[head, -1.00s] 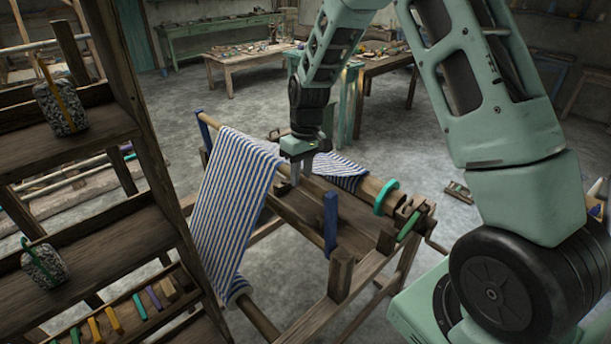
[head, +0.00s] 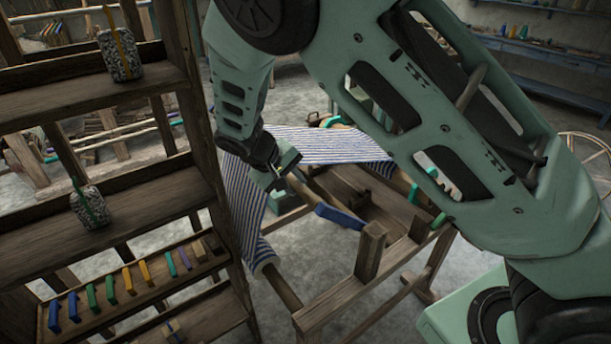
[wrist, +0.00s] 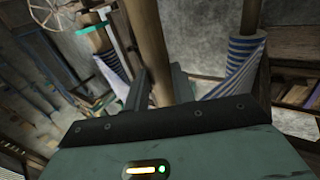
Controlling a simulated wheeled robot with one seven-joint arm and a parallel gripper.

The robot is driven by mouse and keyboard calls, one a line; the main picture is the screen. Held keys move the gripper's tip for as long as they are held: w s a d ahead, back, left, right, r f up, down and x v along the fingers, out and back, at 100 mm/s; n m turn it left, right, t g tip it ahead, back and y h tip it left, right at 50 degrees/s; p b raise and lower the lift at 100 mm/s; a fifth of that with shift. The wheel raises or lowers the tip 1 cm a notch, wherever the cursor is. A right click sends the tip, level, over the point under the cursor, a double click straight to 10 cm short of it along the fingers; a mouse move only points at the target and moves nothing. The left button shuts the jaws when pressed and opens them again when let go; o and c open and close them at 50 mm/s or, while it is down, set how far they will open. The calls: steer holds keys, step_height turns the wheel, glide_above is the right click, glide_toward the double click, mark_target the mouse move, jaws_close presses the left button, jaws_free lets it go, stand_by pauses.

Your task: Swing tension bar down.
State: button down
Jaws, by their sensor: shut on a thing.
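The wooden handloom (head: 368,250) stands in the middle of the head view, with blue-and-white striped cloth (head: 325,140) across its back and down its left side. A blue side arm (head: 340,215) lies tilted far over, close to level. A round wooden bar (head: 288,218), which I take as the tension bar, runs from that arm towards my gripper (head: 277,188). In the wrist view the bar (wrist: 150,40) passes between the fingers of my gripper (wrist: 159,85), which is shut on it. My arm and gripper hide part of the bar and its far end.
A wooden shelf rack (head: 140,185) with coloured blocks and speckled bundles stands close on the left. A wooden post (head: 369,255) rises from the loom's near side. Grey floor (head: 480,262) is open to the right.

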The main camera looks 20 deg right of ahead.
steer(key=shift+h, duration=0.4)
steer(key=shift+s+a+f+b, duration=0.15)
steer(key=shift+a+f+b, duration=0.3)
steer(key=shift+a+f, duration=0.35)
steer(key=shift+s+a+f+b, duration=0.1)
steer(key=shift+a+f+b, duration=0.3)
steer(key=shift+a+f, duration=0.35)
steer(key=shift+s+f, duration=0.1)
steer(key=shift+f, duration=0.15)
steer(key=c, duration=1.2)
jaws_free()
steer(key=shift+o, duration=0.2)
steer(key=shift+r, duration=0.1)
steer(key=b+v, duration=0.3)
steer(key=v, duration=1.4)
steer(key=shift+b, duration=0.3)
